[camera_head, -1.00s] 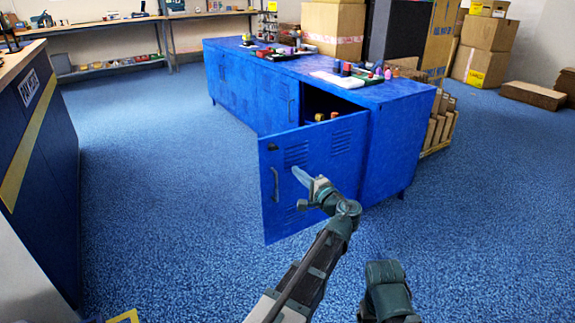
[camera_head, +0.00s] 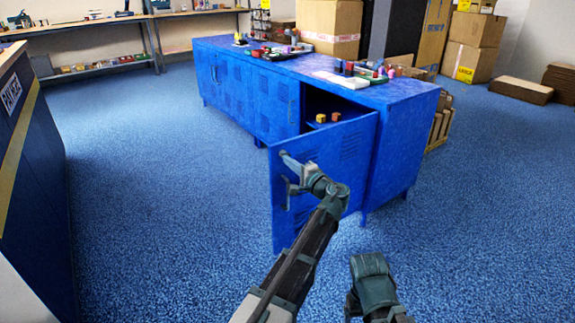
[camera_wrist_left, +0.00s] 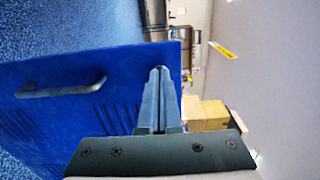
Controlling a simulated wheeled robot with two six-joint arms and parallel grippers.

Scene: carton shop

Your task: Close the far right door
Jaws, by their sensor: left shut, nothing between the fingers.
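The far right door (camera_head: 325,160) is a blue metal panel with vent slots. It stands wide open from the right end of the blue cabinet (camera_head: 403,140), its free edge toward me. My left gripper (camera_head: 283,157) is shut and empty, its fingertips at the outer face near the door's upper free corner; I cannot tell if they touch. In the left wrist view, the closed fingers (camera_wrist_left: 158,78) overlap the door (camera_wrist_left: 95,72) near its edge, and the handle (camera_wrist_left: 62,87) is to their left. My right arm shows at the lower right, but its fingers are not visible.
Small coloured items stand inside the open compartment and on the cabinet top. A dark blue counter (camera_head: 35,190) stands at the left. Cardboard boxes (camera_head: 472,45) are stacked at the back right. The blue carpet (camera_head: 160,180) is clear around the door.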

